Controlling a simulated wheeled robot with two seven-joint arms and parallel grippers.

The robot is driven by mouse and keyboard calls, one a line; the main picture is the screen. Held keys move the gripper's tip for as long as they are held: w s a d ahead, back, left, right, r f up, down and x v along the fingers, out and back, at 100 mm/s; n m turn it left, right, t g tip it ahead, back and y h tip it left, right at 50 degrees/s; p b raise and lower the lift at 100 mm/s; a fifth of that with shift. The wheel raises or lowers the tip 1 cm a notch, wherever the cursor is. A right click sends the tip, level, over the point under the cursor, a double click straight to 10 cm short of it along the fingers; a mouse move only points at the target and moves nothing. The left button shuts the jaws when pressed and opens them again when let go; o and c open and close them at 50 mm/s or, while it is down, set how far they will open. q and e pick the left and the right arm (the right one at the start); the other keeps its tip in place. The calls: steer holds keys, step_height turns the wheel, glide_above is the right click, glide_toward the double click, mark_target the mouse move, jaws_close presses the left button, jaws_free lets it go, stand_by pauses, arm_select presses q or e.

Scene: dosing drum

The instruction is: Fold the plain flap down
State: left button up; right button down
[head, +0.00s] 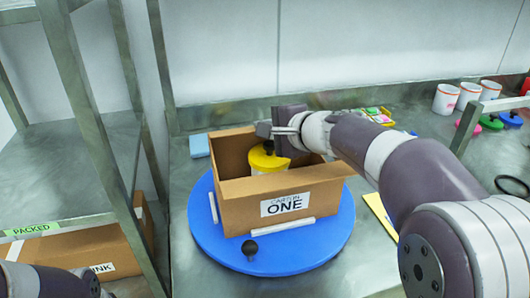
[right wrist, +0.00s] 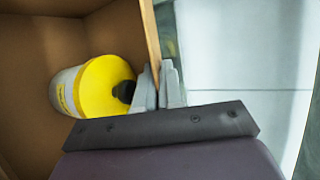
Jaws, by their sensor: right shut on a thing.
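An open brown carton (head: 240,205), labelled CARTON ONE, stands on a blue turntable (head: 330,238). A tub with a yellow lid (head: 262,160) and black knob stands inside; the lid also shows in the right wrist view (right wrist: 105,85). My right gripper (head: 268,131) reaches over the carton's back side. In the right wrist view its fingers (right wrist: 157,80) are shut on the upright plain brown board (right wrist: 150,35) there, one finger on each side. I cannot tell whether this board is the flap or the wall. Part of my left arm shows at the lower left, its gripper out of view.
Two white strips (head: 282,228) and a black knob (head: 250,248) are on the turntable. A metal shelf (head: 60,170) stands left, with another carton (head: 90,250) below. White cups (head: 468,95) and coloured lids stand at the back right. A blue block (head: 199,145) lies behind the turntable.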

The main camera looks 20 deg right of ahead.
stand_by(0.3)
steer(key=shift+s, duration=0.1)
steer(key=c, duration=1.3)
jaws_free()
steer(key=shift+c, duration=0.2)
steer(key=v, duration=1.2)
steer(key=shift+s, duration=0.35)
